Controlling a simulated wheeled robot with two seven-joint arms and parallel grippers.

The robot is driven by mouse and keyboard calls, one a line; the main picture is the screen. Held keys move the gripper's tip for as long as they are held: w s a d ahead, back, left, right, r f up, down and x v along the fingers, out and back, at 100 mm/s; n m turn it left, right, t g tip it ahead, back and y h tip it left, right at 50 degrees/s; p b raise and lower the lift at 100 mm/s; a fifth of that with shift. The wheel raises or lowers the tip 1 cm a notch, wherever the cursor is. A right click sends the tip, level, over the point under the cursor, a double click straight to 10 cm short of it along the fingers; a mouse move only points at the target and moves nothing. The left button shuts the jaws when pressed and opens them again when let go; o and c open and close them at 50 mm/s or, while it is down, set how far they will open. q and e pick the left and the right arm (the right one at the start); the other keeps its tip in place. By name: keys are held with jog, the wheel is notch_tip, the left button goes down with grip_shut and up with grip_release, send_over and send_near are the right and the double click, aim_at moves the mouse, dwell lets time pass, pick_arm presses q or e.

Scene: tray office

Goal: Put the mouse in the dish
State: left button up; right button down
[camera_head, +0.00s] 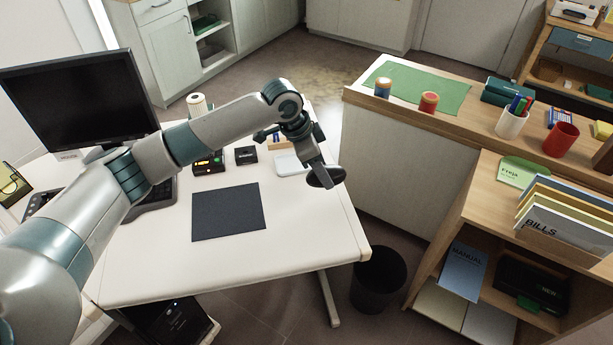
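The mouse (327,177) is a dark oval at the fingertips of my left gripper (319,172), near the right edge of the white desk. The gripper appears shut on it, though the fingers are small and partly hidden. A shallow white item (289,165), which looks like the dish, lies on the desk just left of the mouse, partly hidden by my gripper. The mouse is apart from it and to its right. My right gripper is not in view.
A dark mat (229,212) lies on the desk (290,235). A monitor (78,98), a black device (208,162) and a small black box (246,155) stand farther left. A waste bin (378,280) and a wooden counter (455,119) are to the right.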

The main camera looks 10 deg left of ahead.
pick_arm(q)
jog(key=shift+d+r, duration=0.25)
jog(key=shift+d, duration=0.2)
jog(key=shift+s+a, duration=0.1)
dwell(0.4)
jog(key=shift+s+a+r+n, duration=0.3)
jog(key=shift+s+r+n, duration=0.05)
jog(key=shift+r+n, duration=0.05)
jog(key=s+a+r+n+t+y, duration=0.2)
jog(key=s+a+r+n+y, duration=0.2)
jog(key=s+a+r+n, duration=0.6)
jog(key=shift+s+a+n+t, duration=0.4)
jog(key=shift+a+n, duration=0.3)
jog(key=shift+n, duration=0.4)
jog(key=shift+d+f, duration=0.1)
